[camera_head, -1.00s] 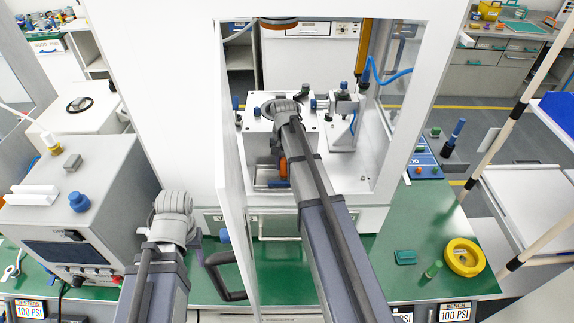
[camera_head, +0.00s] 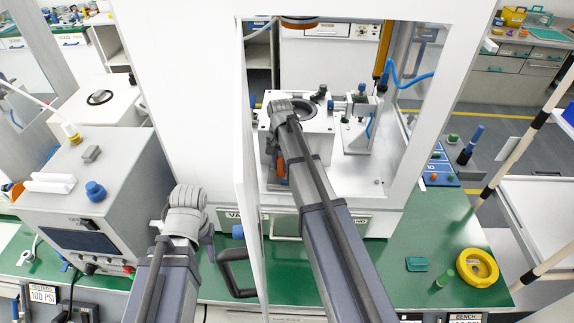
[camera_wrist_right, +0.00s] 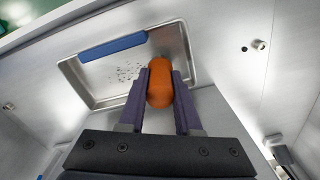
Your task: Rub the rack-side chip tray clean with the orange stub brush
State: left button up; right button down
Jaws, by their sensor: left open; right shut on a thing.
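The orange stub brush (camera_wrist_right: 160,82) stands between the fingers of my right gripper (camera_wrist_right: 161,92), which is shut on it. The brush is over the right part of a shallow metal chip tray (camera_wrist_right: 88,92); whether it touches the tray floor I cannot tell. Dark specks lie on the tray floor left of the brush, and a blue strip (camera_wrist_right: 112,47) runs along the tray's far side. In the head view my right gripper (camera_head: 279,168) is inside the press opening, mostly hidden by its arm. My left gripper (camera_head: 207,244) is open and empty outside the press, partly hidden by its wrist.
The open white door (camera_head: 247,170) stands between my two arms. The press block (camera_head: 314,125) stands behind my right wrist. A grey box with a blue knob (camera_head: 95,190) is at the left. A yellow ring (camera_head: 477,267) and a green block (camera_head: 417,264) lie on the right of the green bench.

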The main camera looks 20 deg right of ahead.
jog(key=shift+w+a, duration=0.1)
jog(key=shift+a, duration=0.2)
jog(key=shift+r, duration=0.1)
jog(key=shift+s+d, duration=0.35)
jog(key=shift+d, duration=0.5)
jog(key=shift+s+d, duration=0.35)
jog(key=shift+d, duration=0.45)
jog(key=shift+s+d, duration=0.4)
jog(key=shift+d, duration=0.4)
jog(key=shift+s+d, duration=0.35)
jog(key=shift+d, duration=0.45)
jog(key=shift+d, duration=0.1)
